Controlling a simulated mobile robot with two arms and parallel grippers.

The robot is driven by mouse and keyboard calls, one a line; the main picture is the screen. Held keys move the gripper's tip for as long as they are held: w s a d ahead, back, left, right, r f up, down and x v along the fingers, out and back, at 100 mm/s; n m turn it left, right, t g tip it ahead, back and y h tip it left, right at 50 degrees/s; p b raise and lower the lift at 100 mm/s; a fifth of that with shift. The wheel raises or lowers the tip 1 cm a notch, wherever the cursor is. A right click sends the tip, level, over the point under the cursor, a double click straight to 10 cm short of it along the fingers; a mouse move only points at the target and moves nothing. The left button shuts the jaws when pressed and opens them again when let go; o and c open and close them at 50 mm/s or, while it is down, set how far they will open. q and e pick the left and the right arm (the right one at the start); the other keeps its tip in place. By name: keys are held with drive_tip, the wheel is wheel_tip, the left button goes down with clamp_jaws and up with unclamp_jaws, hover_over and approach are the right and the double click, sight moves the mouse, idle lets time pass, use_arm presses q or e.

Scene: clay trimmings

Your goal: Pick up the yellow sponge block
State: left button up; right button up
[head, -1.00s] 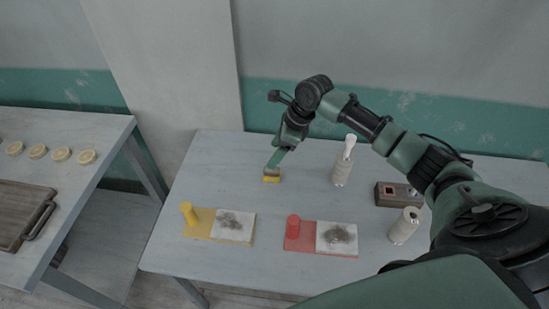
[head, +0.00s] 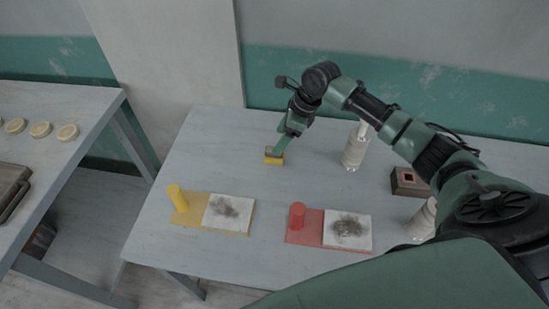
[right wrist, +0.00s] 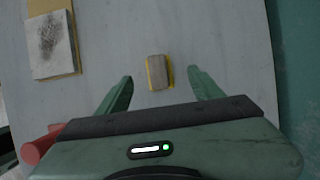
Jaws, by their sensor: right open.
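The yellow sponge block (head: 274,160) lies on the grey table, with a grey-brown top face and yellow showing at its edges. My right gripper (head: 281,147) points down at it from above, and its fingers partly cover the block in the head view. In the right wrist view the block (right wrist: 159,72) lies between the two open fingertips, with a gap on each side. How far the fingertips are above it is hard to tell. My left gripper is not in view.
A yellow board (head: 186,214) with a yellow cylinder and smudged white tile, and a red board (head: 304,236) with similar items, lie nearer. A pale bottle (head: 354,152) and a brown box (head: 409,183) stand right. Another table (head: 88,133) is at left.

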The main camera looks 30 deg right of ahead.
sight(269, 158)
drive_tip(key=x, duration=0.4)
drive_tip(key=p+x, duration=0.1)
drive_tip(key=x, duration=0.2)
drive_tip(key=shift+s+d+f, duration=0.15)
drive_tip(key=shift+s+f, duration=0.1)
clamp_jaws()
